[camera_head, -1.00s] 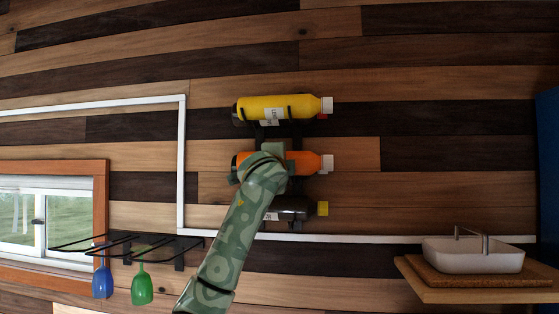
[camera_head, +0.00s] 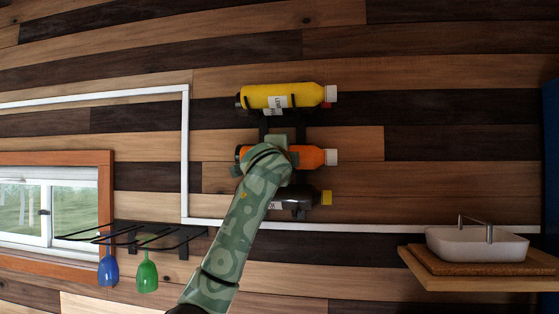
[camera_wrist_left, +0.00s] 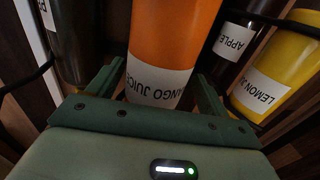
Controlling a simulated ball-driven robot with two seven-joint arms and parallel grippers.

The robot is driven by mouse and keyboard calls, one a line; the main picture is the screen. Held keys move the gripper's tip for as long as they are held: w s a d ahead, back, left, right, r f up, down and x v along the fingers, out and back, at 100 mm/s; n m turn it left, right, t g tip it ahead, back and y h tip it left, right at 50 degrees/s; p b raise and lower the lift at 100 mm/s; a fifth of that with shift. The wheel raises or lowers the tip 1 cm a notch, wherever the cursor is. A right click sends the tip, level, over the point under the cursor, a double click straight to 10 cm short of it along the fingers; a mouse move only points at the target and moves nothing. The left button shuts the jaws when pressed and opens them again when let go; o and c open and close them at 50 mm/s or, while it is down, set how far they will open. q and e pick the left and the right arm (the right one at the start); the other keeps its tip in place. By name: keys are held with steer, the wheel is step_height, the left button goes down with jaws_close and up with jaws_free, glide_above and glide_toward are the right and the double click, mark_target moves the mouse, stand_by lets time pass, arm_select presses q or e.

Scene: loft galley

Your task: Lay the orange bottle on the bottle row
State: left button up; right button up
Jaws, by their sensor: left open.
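The orange bottle (camera_head: 313,156) lies level at the middle of the bottle row (camera_head: 264,128), a black rack on the wall, with its white cap to the right. My left gripper (camera_wrist_left: 160,72) is open, with a finger on each side of the bottle in the left wrist view. There the orange bottle (camera_wrist_left: 172,35) shows a white mango juice label. My left wrist hides the bottle's middle in the head view, so I cannot tell how it rests on the rack. My right gripper is out of view.
A yellow bottle (camera_head: 285,96) lies above the orange one, and a dark bottle (camera_head: 300,199) with a yellow cap lies below. A black wall rack (camera_head: 150,236) holds a blue glass (camera_head: 108,270) and a green glass (camera_head: 147,275). A sink (camera_head: 475,244) is at the right.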

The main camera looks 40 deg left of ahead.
arm_select(q)
steer(key=b+v, duration=0.7)
steer(key=v, duration=0.9)
steer(key=shift+r, duration=0.1)
